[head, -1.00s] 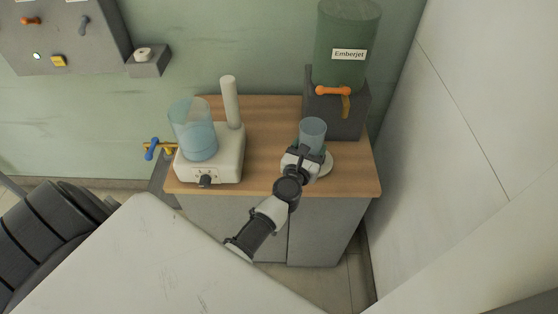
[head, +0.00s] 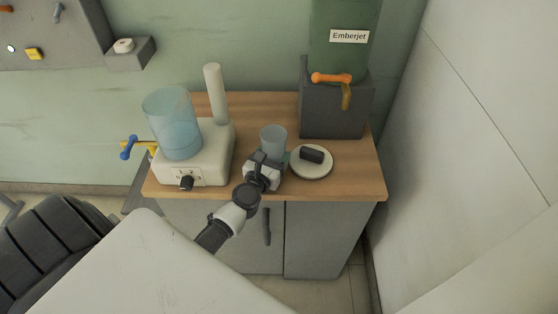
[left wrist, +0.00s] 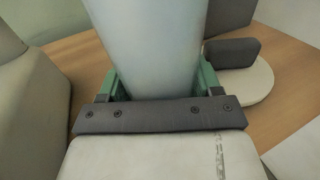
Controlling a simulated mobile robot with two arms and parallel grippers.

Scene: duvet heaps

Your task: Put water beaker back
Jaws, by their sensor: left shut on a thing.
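A translucent blue beaker (head: 273,137) is upright in my left gripper (head: 268,158), over the middle of the wooden cabinet top. In the left wrist view the beaker (left wrist: 147,45) fills the space between the green-lined fingers (left wrist: 157,86), which are shut on it. Its base is hidden, so I cannot tell whether it touches the wood. A larger blue translucent container (head: 172,125) stands on a white machine (head: 207,160) to the left. A round white plate (head: 313,170) with a dark block (head: 312,154) lies to the right. My right gripper is not in view.
A green Emberjet tank (head: 335,60) on a dark base (head: 330,105) stands at the back right, with an orange handle (head: 331,78). A white post (head: 216,95) rises behind the machine. Bare wood (head: 262,112) lies behind the beaker.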

